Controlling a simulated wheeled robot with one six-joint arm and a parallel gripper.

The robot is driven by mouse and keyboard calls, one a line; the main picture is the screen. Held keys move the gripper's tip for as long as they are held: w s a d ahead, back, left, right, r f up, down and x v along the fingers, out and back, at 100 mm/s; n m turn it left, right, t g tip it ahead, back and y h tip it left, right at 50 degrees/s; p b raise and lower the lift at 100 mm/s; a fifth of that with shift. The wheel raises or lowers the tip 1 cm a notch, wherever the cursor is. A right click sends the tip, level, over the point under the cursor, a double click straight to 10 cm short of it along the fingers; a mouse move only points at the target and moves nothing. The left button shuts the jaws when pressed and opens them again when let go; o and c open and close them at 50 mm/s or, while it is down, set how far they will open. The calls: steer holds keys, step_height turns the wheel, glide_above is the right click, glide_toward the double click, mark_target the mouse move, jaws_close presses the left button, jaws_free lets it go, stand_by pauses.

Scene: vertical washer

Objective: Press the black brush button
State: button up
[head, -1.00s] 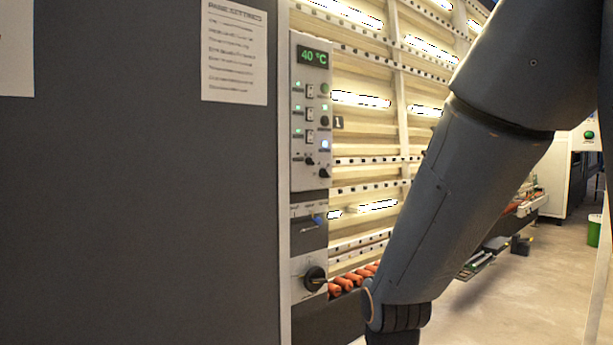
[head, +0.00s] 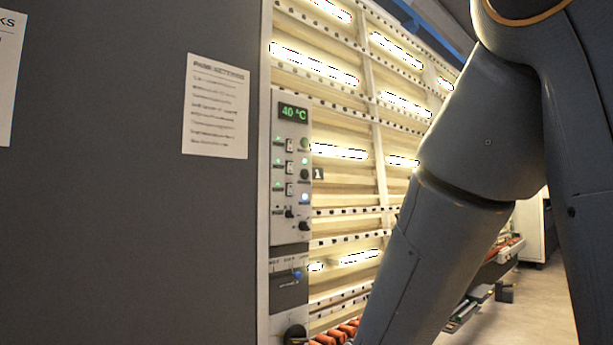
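The control panel (head: 291,165) is a narrow light-grey strip on the washer's dark end face, with a green 40 °C display (head: 293,113) at its top. On its right column are a green button (head: 305,143), a round black button (head: 304,174), a lit whitish button (head: 304,197) and a black knob (head: 304,226). White rocker switches (head: 289,167) with green lights run down its left. The labels are too small to read, so I cannot confirm which is the brush button. My gripper is out of view; my arm runs down past the bottom edge, right of the panel.
Below are a lower panel with a blue part (head: 297,275) and a large black rotary knob (head: 295,335). The slanted rack (head: 345,130) with lit tubes stands right of the panel. Orange rollers (head: 343,332) lie at its foot. A paper notice (head: 216,107) hangs on the dark wall.

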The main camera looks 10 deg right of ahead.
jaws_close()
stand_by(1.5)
